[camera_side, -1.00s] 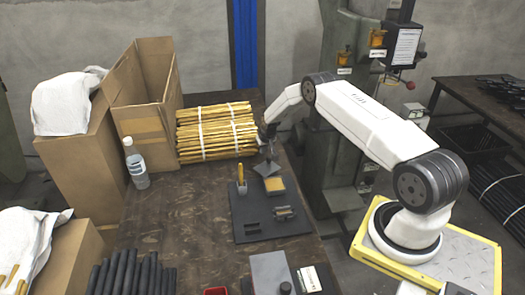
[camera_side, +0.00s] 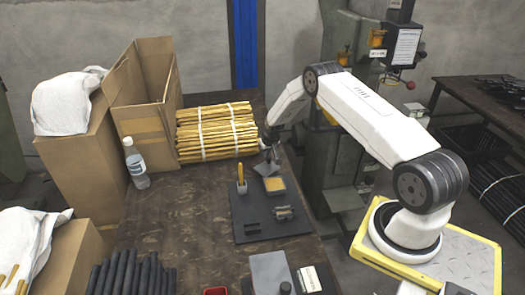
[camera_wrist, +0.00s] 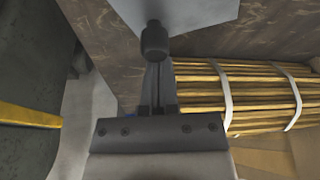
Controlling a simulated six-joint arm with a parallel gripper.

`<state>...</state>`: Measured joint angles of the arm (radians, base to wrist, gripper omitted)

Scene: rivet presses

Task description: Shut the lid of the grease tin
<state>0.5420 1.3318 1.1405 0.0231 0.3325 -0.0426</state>
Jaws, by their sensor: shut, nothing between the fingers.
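The grease tin (camera_side: 275,184) sits at the far end of the dark mat, with yellow grease showing in it. Its grey lid (camera_side: 267,169) stands open, tilted up at the tin's far edge. In the wrist view the lid (camera_wrist: 190,10) shows as a pale grey plate with a dark round knob (camera_wrist: 154,42). My gripper (camera_side: 271,158) is shut and empty, on the far, outer side of the lid. In the wrist view its fingers (camera_wrist: 159,68) end close to the knob; I cannot tell whether they touch it.
A strapped bundle of yellow rods (camera_side: 216,131) lies just left of my gripper. The dark mat (camera_side: 262,232) also carries an upright yellow-handled tool (camera_side: 241,184) and small metal parts (camera_side: 284,213). A bottle (camera_side: 136,165) stands at the left. The table's left middle is clear.

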